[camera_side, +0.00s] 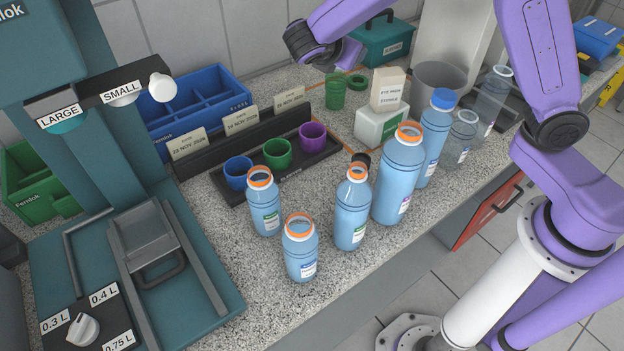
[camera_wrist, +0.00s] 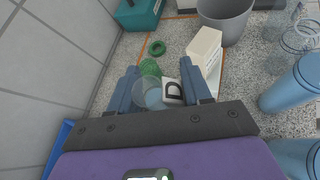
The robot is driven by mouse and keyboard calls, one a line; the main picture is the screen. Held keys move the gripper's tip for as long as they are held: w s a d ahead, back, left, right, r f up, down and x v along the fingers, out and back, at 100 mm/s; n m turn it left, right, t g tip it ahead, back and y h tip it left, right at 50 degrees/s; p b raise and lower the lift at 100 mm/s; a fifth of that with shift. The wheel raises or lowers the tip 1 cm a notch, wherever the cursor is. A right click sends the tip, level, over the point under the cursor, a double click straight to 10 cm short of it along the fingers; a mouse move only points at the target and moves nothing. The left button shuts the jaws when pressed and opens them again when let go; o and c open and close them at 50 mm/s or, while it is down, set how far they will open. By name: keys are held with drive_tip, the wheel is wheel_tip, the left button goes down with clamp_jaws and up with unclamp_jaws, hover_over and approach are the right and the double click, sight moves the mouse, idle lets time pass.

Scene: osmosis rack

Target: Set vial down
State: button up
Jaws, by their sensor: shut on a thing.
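A clear vial (camera_wrist: 152,94) with a pale bluish lower part is between the two blue-grey fingers of my gripper (camera_wrist: 158,80) in the wrist view. The gripper is shut on it. Behind the vial, a green cup (camera_wrist: 150,67) shows in part; in the side view this cup (camera_side: 335,93) stands on the counter near the wall. My wrist is above that back area in the side view, but I cannot make out the fingertips or the held vial there. I cannot tell how far the vial's bottom is from the counter.
A green ring (camera_side: 357,82) lies beside the green cup. White boxes (camera_side: 382,124), a grey bin (camera_side: 440,82) and a teal case (camera_side: 385,40) are nearby. Blue, green and purple cups stand in a dark rack (camera_side: 287,168). Several blue bottles (camera_side: 400,175) stand at the front.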

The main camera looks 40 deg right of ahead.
drive_tip(key=s+f+m+g, duration=0.5)
drive_tip(key=f+m+g, duration=0.2)
drive_tip(key=m+g, duration=0.2)
drive_tip(key=shift+a+g+h, duration=0.3)
drive_tip(key=shift+h, duration=0.1)
drive_tip(key=s+a+f+m+g+y, duration=0.1)
drive_tip(key=s+m+g+y, duration=0.1)
drive_tip(key=m, duration=0.1)
drive_tip(key=s+a+f+m+g+y, duration=0.1)
drive_tip(key=s+f+m+g+y, duration=0.1)
drive_tip(key=m+g, duration=0.1)
drive_tip(key=s+a+f+m+g+y, duration=0.1)
drive_tip(key=s+a+m+g+y, duration=0.1)
drive_tip(key=m+g, duration=0.1)
drive_tip(key=shift+a+f+m+y, duration=0.1)
drive_tip(key=shift+f+m+y, duration=0.3)
drive_tip(key=m+t+y, duration=1)
drive_tip(key=m+y, duration=0.7)
drive_tip(key=m, duration=0.4)
hover_over(305, 197)
drive_tip(key=f, duration=0.2)
drive_tip(key=shift+f, duration=4.75)
drive_tip(key=o, duration=1)
drive_tip(key=shift+f, duration=0.1)
